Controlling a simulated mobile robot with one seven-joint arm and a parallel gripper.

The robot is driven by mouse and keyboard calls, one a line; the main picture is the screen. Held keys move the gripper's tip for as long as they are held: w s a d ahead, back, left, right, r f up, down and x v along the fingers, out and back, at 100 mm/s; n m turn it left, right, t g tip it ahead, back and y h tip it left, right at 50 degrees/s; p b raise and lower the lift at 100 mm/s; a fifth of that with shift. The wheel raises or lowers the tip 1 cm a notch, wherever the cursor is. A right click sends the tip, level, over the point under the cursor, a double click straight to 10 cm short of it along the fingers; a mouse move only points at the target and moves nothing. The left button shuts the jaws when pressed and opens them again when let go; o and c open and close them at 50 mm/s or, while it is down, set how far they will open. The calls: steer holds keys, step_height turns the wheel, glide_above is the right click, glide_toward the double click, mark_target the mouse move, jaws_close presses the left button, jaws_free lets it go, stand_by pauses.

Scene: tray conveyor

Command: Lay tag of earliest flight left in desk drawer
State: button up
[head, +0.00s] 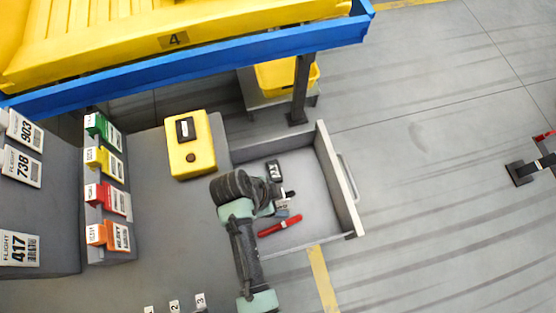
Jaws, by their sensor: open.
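The desk drawer (318,203) stands pulled open at the desk's right side. My gripper (287,200) is over the drawer and open, partly hidden by my own wrist. A small pale piece (283,207) lies at or just below the fingers; I cannot tell whether it is a tag. White flight tags stand at the left: 903 (25,131), 738 (22,166) and 417 (19,249). The lowest flight number that I can read is 417. Beside them is a column of green (94,124), yellow (96,157), red (97,193) and orange (97,233) tags.
In the drawer lie a red pen-like item (280,226) and a dark item with a white label (274,171). A yellow box (190,145) with a dark screen sits on the desk. A blue-edged conveyor (200,65) with yellow tray 4 (174,40) runs above. The floor at right is mostly clear.

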steer(key=p+v, duration=0.1)
steer(key=v, duration=1.1)
steer(key=w+a+r+n+t+y, duration=0.15)
steer(key=w+r+t, duration=0.25)
steer(key=w+r, duration=0.4)
steer(key=w+a+r+n+t+y, duration=0.1)
steer(key=w+r+n+t+y, duration=0.15)
steer(key=w+r, duration=0.45)
steer(key=w+r+n+t, duration=0.2)
steer(key=w+r+t, duration=0.1)
steer(key=r, duration=0.5)
steer(key=w+r+n+t, duration=0.1)
steer(key=w+r+t, duration=0.2)
steer(key=r, duration=0.5)
steer(key=d+r+n+t, duration=0.35)
steer(key=r+t, duration=0.25)
steer(key=r, duration=1.1)
steer(key=s+d+r+n+t, duration=0.2)
steer(key=s+r, duration=0.4)
steer(key=r, duration=0.3)
steer(key=s+d+r+n+t, duration=0.2)
steer(key=s+r+t, duration=0.3)
steer(key=r, duration=0.4)
steer(key=shift+s+r, duration=0.3)
steer(key=shift+s, duration=0.5)
steer(key=shift+t, duration=0.25)
